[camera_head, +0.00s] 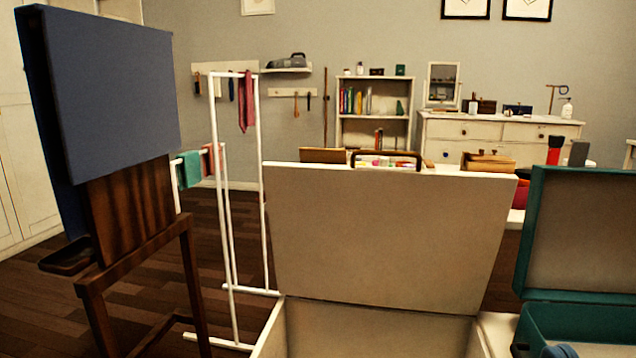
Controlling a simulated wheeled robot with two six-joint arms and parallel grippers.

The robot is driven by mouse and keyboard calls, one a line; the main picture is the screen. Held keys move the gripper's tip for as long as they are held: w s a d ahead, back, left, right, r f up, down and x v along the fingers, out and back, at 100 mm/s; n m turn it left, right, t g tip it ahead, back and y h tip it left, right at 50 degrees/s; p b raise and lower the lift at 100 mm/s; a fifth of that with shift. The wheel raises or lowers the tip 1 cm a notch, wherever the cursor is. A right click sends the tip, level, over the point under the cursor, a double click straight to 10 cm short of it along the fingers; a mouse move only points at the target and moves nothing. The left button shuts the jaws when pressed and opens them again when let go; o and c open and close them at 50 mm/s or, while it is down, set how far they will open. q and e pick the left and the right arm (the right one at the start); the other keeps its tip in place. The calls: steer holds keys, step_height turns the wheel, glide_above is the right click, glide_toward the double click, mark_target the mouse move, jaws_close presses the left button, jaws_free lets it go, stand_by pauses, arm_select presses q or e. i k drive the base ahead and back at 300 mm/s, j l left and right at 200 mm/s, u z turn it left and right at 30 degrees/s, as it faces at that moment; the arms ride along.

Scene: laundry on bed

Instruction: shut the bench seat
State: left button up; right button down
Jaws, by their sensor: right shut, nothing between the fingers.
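The bench seat (390,235) is a broad cream panel in the middle of the head view. It stands raised and tilted back, open, above the cream bench box (375,325). The lower part of the box is cut off by the bottom edge. My right gripper (521,348) shows only in small part at the bottom edge, right of the bench box and in front of the teal case. It is shut and empty, apart from the seat. My left gripper is not in view.
An open teal case (575,240) stands close on the right. A wooden stand with a blue panel (110,95) is on the left, beside a white rack (223,215). Behind the seat are a table with a basket, a bookshelf (373,92) and a dresser (500,133).

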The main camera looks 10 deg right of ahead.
mark_target(417, 238)
steer(key=l+u, duration=0.2)
steer(key=u, duration=0.3)
steer(key=k+l+u, duration=0.1)
steer(key=u, duration=0.4)
steer(key=k+l+u, duration=0.1)
steer(key=l+u, duration=0.15)
steer(key=u, duration=0.25)
steer(key=k+l, duration=0.65)
steer(key=l, duration=0.15)
